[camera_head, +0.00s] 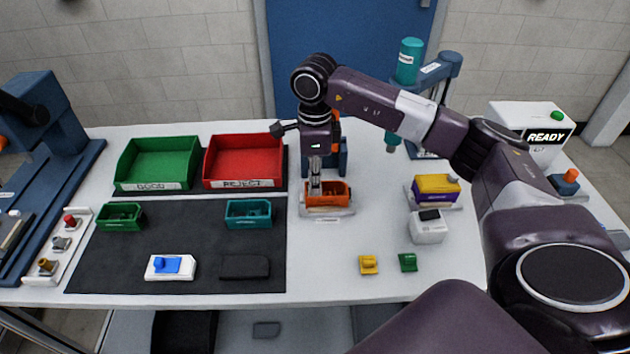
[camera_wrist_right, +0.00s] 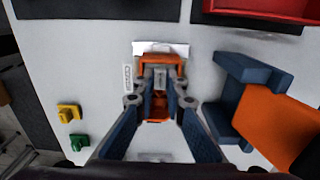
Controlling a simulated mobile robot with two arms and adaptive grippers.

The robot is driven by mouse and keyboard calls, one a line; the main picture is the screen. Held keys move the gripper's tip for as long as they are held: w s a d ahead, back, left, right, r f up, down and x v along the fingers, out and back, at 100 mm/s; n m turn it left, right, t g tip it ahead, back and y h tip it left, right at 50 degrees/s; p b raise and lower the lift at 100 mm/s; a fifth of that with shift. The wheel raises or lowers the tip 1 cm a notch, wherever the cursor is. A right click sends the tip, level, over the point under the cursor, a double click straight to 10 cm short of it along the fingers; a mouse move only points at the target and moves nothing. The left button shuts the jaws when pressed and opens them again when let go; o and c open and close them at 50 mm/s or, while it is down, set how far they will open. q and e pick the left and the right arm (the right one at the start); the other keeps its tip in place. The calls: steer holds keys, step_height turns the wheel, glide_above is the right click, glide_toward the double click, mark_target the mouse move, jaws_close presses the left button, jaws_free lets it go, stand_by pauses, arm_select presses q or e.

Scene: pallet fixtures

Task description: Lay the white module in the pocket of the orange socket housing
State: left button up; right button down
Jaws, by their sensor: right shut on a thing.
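The orange socket housing (camera_head: 340,196) sits on a pale fixture plate (camera_head: 335,212) near the middle of the table. My right gripper (camera_head: 315,188) points down over the housing's left part, fingertips at its pocket. In the right wrist view the gripper (camera_wrist_right: 160,82) is shut on a small pale piece (camera_wrist_right: 160,76), which I take as the white module. The orange housing (camera_wrist_right: 148,60) shows around the fingertips there. The fingers partly hide the module and pocket, so I cannot tell how deep it sits. My left gripper is not in view.
Green (camera_head: 158,164) and red (camera_head: 243,161) bins stand behind the black mat (camera_head: 190,220). A purple-and-yellow block (camera_head: 436,189) and a white block with a black top (camera_head: 428,228) stand right of the housing. Yellow (camera_head: 369,265) and green (camera_head: 408,262) pieces lie in front. A blue-and-orange fixture (camera_wrist_right: 270,115) stands close beside the gripper.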

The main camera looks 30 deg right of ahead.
steer(key=shift+f+b, duration=0.45)
steer(key=shift+f, duration=0.15)
stand_by(0.5)
steer(key=c, duration=2.3)
jaws_free()
steer(key=shift+r, duration=0.15)
steer(key=shift+r+p, duration=0.85)
steer(key=shift+r, duration=0.35)
steer(key=shift+o, duration=0.3)
steer(key=o, duration=0.5)
